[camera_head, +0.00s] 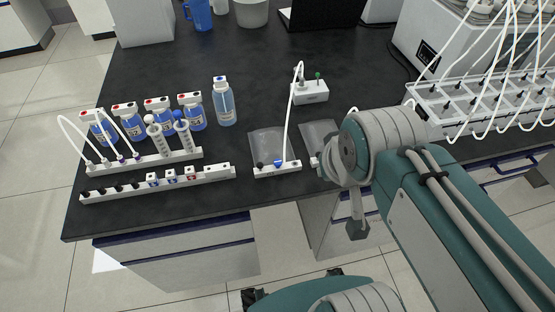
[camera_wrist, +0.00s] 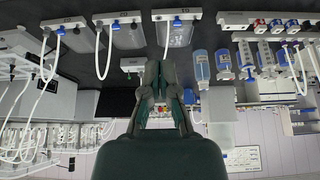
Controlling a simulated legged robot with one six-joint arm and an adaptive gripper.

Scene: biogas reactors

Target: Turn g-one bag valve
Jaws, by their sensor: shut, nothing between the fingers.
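Grey gas bags lie flat behind white valve rails on the black bench. In the head view one bag (camera_head: 267,140) has a white rail (camera_head: 277,170) with a black knob and a blue valve (camera_head: 280,163). A second bag (camera_head: 318,133) is partly covered by my arm. The wrist view is upside down and shows three bag stations, with a blue valve (camera_wrist: 177,22) on the right one and another (camera_wrist: 115,26) on the middle one.
Blue-liquid bottles (camera_head: 130,122) and a syringe rack (camera_head: 165,160) stand left. A white box with a green knob (camera_head: 310,92) is joined by a white tube to the first rail. A tube-filled reactor bath (camera_head: 490,100) stands right. The bench's front edge lies below the rails.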

